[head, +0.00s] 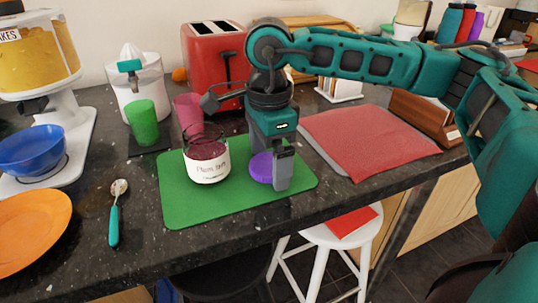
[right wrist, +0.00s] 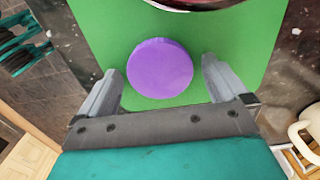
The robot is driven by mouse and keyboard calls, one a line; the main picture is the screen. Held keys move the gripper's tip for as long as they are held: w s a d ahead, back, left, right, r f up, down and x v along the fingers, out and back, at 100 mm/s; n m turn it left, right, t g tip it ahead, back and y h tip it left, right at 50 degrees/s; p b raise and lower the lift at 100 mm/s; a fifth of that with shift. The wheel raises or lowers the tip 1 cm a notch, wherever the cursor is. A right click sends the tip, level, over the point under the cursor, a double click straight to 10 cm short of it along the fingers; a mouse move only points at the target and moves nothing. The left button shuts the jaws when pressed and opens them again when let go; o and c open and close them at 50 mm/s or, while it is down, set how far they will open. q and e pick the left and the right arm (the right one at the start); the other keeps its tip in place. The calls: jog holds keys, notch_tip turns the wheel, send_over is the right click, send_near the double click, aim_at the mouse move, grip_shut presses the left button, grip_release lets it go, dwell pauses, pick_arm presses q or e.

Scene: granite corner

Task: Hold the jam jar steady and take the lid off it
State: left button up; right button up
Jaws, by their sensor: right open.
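The jam jar (head: 207,160), clear glass with a white "Plum jam" label, stands upright and open on a green mat (head: 187,208), with dark jam showing inside. Its purple lid (head: 262,168) lies flat on the mat to the right of the jar, apart from it. My right gripper (head: 281,178) points down at the lid, one finger hiding part of it. In the right wrist view the gripper (right wrist: 160,72) is open and empty, with the lid (right wrist: 160,68) between and just beyond its fingertips. I cannot tell the height gap. My left gripper does not show.
A green cup (head: 142,123), a pink cup (head: 188,112) and a red toaster (head: 216,55) stand behind the jar. A teal-handled spoon (head: 114,213) and orange plate (head: 35,228) lie left. A red mat (head: 370,140) lies right; the counter's front edge is close.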

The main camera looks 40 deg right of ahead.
aim_at(269, 163)
jog(key=shift+r, duration=0.25)
pick_arm(q)
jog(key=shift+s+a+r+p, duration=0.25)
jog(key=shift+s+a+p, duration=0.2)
jog(key=shift+p, duration=0.55)
pick_arm(e)
notch_tip(269, 163, up, 12)
